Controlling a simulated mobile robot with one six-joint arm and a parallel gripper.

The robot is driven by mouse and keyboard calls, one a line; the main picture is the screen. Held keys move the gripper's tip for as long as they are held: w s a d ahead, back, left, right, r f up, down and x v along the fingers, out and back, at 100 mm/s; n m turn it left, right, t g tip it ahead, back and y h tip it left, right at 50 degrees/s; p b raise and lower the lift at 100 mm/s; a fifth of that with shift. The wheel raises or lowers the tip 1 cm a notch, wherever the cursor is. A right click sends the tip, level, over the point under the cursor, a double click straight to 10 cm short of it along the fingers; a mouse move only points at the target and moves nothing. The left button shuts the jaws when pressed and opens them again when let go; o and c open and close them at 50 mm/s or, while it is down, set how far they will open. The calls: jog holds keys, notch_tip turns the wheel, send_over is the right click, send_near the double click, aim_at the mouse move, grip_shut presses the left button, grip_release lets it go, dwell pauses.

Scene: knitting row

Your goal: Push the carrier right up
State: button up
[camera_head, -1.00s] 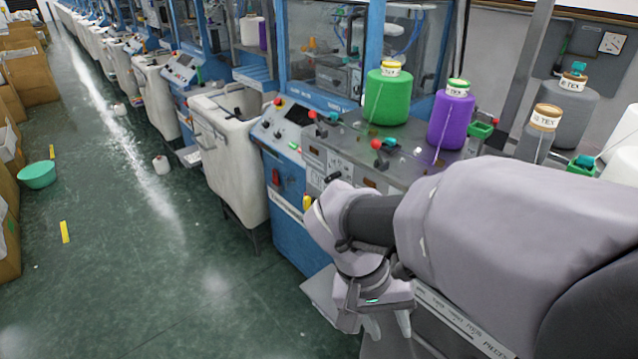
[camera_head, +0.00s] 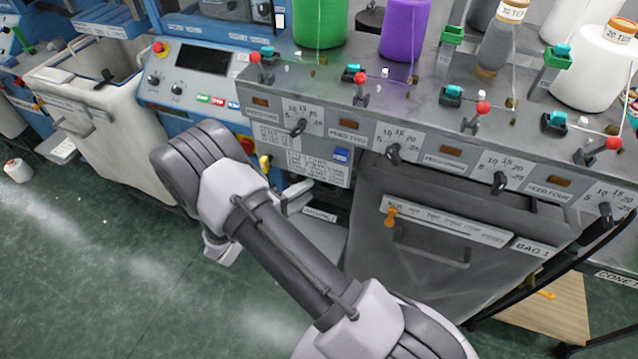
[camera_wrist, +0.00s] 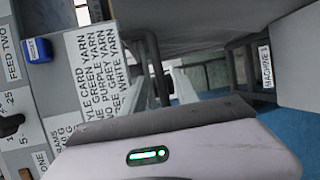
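I cannot pick out the carrier for certain in either current view. My gripper is mostly hidden behind my own wrist and forearm in the head view. Light grey parts that may be its fingers (camera_head: 294,193) show beside the style card (camera_head: 318,167), under the feed panel's left end. In the wrist view, my gripper's pale housing (camera_wrist: 175,148) with a green light fills the bottom, and its dark edge hides most of the fingers. A pale piece beyond it may be a finger. The style card (camera_wrist: 95,75) stands close on the left. Whether the gripper is open or holds anything is hidden.
The feed panel (camera_head: 425,150) carries several levers and red-knobbed tensioners. Green (camera_head: 320,22) and purple (camera_head: 403,28) cones stand on top. A grey bag front (camera_head: 425,255) with an orange catch is below it. A white bin (camera_head: 95,85) stands left. Green floor lies open at lower left.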

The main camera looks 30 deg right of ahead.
jog(key=b+x, duration=0.1)
jog(key=x, duration=0.5)
jog(key=shift+d, duration=0.2)
grip_shut()
dwell(1.1)
